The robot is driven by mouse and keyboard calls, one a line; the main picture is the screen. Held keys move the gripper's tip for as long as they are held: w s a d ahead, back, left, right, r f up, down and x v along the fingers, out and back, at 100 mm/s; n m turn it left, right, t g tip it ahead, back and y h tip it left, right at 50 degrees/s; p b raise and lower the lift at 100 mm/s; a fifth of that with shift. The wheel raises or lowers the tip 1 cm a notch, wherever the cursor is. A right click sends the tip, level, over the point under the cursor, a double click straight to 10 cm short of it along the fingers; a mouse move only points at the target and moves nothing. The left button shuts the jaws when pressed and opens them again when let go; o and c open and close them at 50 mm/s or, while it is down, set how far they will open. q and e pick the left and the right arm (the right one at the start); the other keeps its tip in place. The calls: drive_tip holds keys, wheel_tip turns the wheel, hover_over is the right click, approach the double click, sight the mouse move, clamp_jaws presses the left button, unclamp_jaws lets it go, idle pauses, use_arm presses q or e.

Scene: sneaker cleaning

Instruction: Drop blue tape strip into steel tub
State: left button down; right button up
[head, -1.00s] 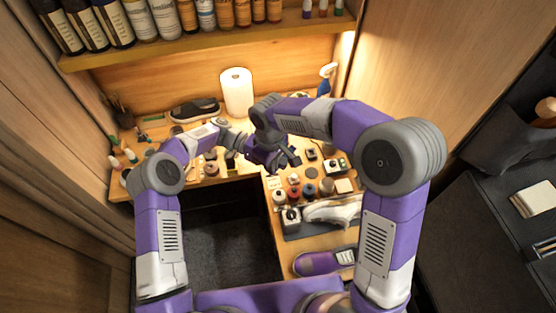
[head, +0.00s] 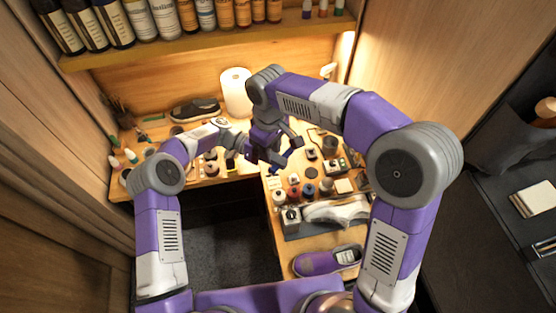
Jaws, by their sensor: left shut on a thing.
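My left gripper (head: 266,156) is over the middle of the bench, shut on what looks like the blue tape strip (head: 284,161), a small dark blue piece just right of its fingers. My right gripper (head: 284,137) is close behind and above it, and the two hands overlap in the head view. Whether the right jaws are open is too small to tell. A round grey container (head: 330,144), probably the steel tub, stands on the bench to the right of both grippers. Its inside cannot be made out.
A grey-white sneaker (head: 335,209) lies on a dark mat at right, with a purple shoe (head: 328,261) in front. Several small jars stand between the sneaker and my grippers. A dark shoe (head: 195,109) and a white paper roll (head: 236,92) are at the back.

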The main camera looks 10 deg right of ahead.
wheel_tip(320, 180, up, 4)
drive_tip(key=w+d+f+m+g+h, duration=0.15)
drive_tip(key=d+f+m, duration=0.25)
drive_tip(key=d+f, duration=0.45)
drive_tip(key=w+d+f+m+h, duration=0.1)
drive_tip(key=w+d+f+m, duration=0.3)
drive_tip(key=f, duration=0.7)
drive_tip(key=s+a+f+y, duration=0.1)
drive_tip(key=s+f, duration=0.2)
drive_tip(key=f, duration=0.1)
drive_tip(key=s+a+f+y, duration=0.2)
drive_tip(key=s+f, duration=0.2)
drive_tip(key=f, duration=0.1)
drive_tip(key=s+a+f+y, duration=0.2)
drive_tip(key=s+f, duration=0.2)
drive_tip(key=shift+s+f, duration=0.15)
drive_tip(key=s+a+f+m+t+y, duration=0.1)
drive_tip(key=s+f, duration=0.4)
drive_tip(key=s, duration=0.6)
drive_tip(key=a+m+t, duration=0.1)
drive_tip(key=m, duration=0.1)
drive_tip(key=shift+s+a+f+m+y, duration=0.2)
drive_tip(key=shift+s+f+m+y, duration=0.1)
drive_tip(key=shift+s+y, duration=0.1)
drive_tip(key=shift+f, duration=0.1)
